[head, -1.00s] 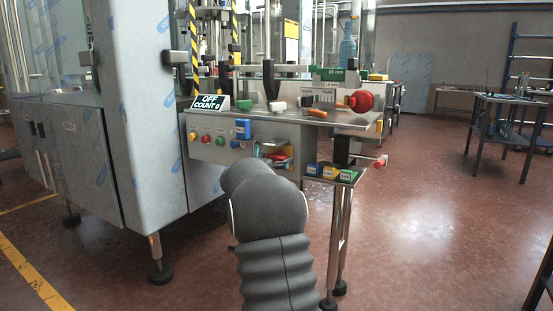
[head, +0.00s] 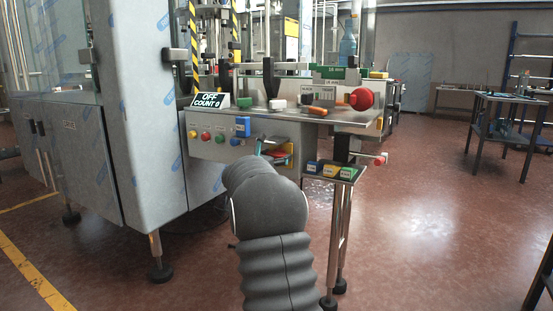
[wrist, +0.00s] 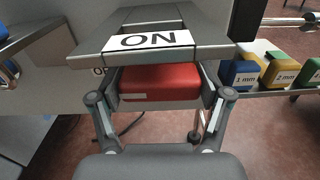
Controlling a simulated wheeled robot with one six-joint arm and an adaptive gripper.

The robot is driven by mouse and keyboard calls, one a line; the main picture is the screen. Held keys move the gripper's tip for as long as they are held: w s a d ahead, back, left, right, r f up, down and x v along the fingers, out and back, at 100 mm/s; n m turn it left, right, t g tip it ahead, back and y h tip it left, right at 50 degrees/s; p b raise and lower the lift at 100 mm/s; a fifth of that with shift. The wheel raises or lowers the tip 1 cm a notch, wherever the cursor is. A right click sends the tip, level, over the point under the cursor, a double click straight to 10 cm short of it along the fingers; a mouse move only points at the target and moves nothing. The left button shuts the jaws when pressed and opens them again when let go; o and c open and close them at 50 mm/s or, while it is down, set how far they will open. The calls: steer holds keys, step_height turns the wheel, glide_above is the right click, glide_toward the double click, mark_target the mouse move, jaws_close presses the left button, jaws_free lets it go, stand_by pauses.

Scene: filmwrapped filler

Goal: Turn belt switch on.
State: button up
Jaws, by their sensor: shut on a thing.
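In the wrist view, a red block (wrist: 160,83) sits under a dark grey plate with a white ON label (wrist: 150,40), which appears upside down. The red block looks like the belt switch. My gripper (wrist: 162,98) is shut on it, with one finger at each side. The display (head: 209,101) on the machine reads OFF, COUNT 0.
Blue, yellow and green blocks (head: 330,171) stand on a small shelf right of my arm. A big red knob (head: 361,99) stands at the table's right. Open floor lies further right.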

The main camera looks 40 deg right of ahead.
steer(key=m+b, duration=0.1)
steer(key=b, duration=0.1)
steer(key=m+b, duration=0.2)
steer(key=b, duration=0.1)
steer(key=shift+f, duration=0.3)
steer(key=shift+m+b, duration=0.95)
steer(key=shift+m, duration=0.15)
steer(key=m, duration=0.1)
steer(key=m+b, duration=0.1)
steer(key=shift+s+r+m, duration=0.1)
steer(key=shift+r+m, duration=0.1)
steer(key=shift+m, duration=1.9)
steer(key=o, duration=1.1)
steer(key=shift+d, duration=0.1)
steer(key=shift+r, duration=0.15)
